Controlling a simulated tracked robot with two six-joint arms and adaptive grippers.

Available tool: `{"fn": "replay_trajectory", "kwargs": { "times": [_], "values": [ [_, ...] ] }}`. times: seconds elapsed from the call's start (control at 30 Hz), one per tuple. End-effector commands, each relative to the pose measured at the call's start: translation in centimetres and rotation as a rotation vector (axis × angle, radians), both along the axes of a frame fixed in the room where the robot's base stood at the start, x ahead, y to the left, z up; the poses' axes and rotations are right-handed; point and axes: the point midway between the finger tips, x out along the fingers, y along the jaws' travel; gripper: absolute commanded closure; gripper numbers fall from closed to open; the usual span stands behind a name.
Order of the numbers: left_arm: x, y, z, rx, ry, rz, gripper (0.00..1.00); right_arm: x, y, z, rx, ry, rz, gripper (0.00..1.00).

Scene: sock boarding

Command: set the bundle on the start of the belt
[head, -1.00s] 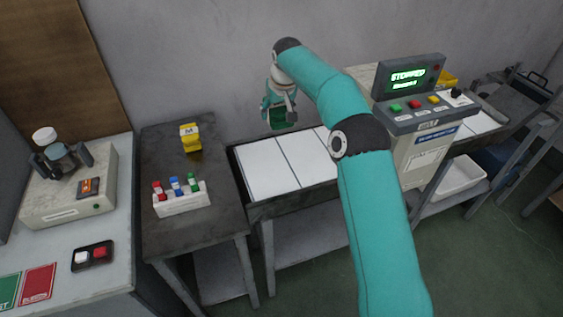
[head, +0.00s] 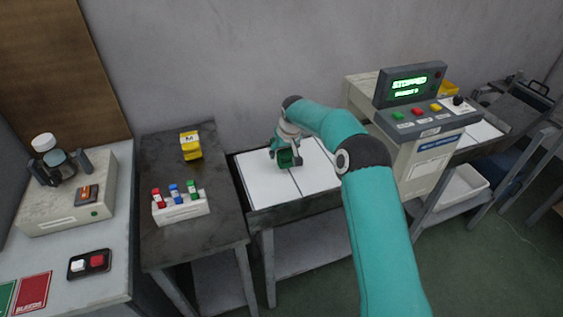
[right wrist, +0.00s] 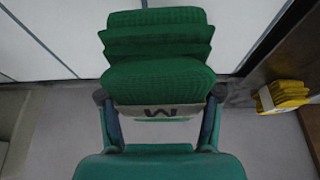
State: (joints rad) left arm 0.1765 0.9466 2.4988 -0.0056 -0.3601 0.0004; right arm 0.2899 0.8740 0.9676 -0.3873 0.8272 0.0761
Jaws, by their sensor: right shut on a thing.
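The bundle is a folded stack of green ribbed cloth (right wrist: 158,55) with a pale band marked M (right wrist: 160,112). My right gripper (right wrist: 160,120) is shut on it; the fingers stand at both sides of the band. I cannot tell whether the bundle touches the belt. My left gripper is not in view.
A console (head: 425,115) reading STOPPED stands over the belt to the right. Left of the belt, a dark table (head: 190,235) bears a yellow bundle (head: 190,146) marked M and a white rack (head: 182,208) of coloured pieces. The wall is close behind.

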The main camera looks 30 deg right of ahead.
Motion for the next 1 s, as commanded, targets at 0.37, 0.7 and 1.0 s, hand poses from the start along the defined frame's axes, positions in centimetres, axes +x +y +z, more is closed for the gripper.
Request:
{"fn": "replay_trajectory", "kwargs": {
  "times": [0.37, 0.7, 1.0],
  "values": [
    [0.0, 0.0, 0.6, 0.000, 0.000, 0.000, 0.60, 0.0, 0.0, -3.9, -0.001, 0.001, 0.001, 0.75],
    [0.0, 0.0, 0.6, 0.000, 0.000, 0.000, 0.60, 0.1, 0.1, -4.8, -0.001, -0.002, 0.001, 0.75],
    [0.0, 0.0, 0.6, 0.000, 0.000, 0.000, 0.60, 0.1, 0.1, -4.9, 0.000, -0.001, 0.002, 0.11]
  ]
}}
